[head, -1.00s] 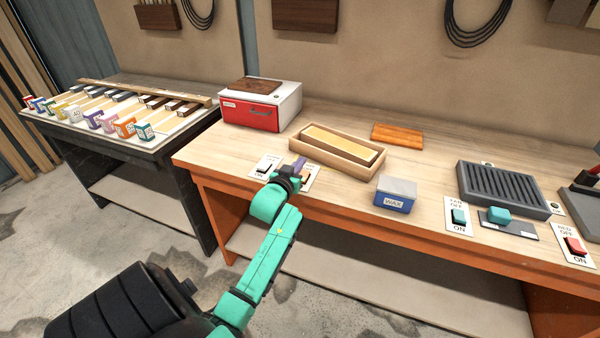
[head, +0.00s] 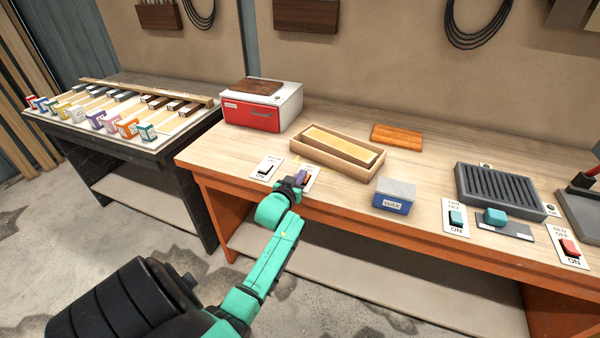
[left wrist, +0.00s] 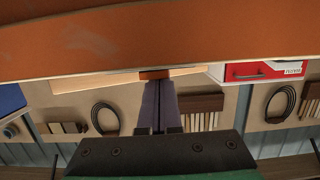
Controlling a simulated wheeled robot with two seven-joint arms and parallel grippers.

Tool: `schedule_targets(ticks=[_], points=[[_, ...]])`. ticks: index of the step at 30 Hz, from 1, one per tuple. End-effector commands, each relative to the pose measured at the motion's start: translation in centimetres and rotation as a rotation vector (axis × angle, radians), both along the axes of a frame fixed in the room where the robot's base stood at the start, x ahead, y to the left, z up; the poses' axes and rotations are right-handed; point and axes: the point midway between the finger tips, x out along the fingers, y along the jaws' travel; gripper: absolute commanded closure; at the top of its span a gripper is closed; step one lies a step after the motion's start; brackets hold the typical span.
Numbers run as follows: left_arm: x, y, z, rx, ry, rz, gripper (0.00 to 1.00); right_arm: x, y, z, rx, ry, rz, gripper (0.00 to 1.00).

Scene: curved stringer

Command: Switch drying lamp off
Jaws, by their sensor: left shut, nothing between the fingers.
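My left gripper (head: 301,176) is shut and empty, with purple fingers. It is at the bench's front edge, over a white switch plate (head: 314,174) that it mostly covers; I cannot tell whether it touches the switch. In the left wrist view the closed fingers (left wrist: 160,105) point at the bench's orange edge. I cannot make out which switch belongs to the drying lamp, and no lamp is clearly identifiable. My right gripper is not in view.
The bench (head: 240,155) holds a red and white box (head: 262,106), a wooden tray (head: 337,148), a blue wax box (head: 394,196) and a grey ribbed tray (head: 500,188). A teal switch (head: 456,218) and a red switch (head: 569,248) are further right.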

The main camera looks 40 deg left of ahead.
Motion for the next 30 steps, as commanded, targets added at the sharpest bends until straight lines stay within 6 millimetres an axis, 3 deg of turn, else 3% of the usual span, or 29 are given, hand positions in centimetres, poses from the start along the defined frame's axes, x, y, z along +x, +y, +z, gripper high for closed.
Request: schedule_targets(ticks=[4, 8, 10, 19, 24, 30], points=[[0.3, 0.1, 1.7, 0.001, -0.003, -0.001, 1.0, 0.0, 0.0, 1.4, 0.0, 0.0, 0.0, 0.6], [1.0, 0.3, 4.9, 0.001, -0.002, -0.002, 1.0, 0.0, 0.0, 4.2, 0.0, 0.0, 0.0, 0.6], [-0.1, -0.1, 4.5, 0.0, 0.003, -0.003, 1.0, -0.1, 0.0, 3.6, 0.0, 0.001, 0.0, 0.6], [-6.3, -2.2, 6.8, 0.0, 0.001, -0.002, 1.0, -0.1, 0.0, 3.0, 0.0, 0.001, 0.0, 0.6], [-7.7, -2.7, 7.5, 0.0, 0.0, -0.002, 1.0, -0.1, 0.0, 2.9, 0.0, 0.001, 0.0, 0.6], [-7.8, -2.7, 7.6, 0.0, -0.001, -0.002, 1.0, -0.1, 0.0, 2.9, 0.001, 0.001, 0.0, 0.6]])
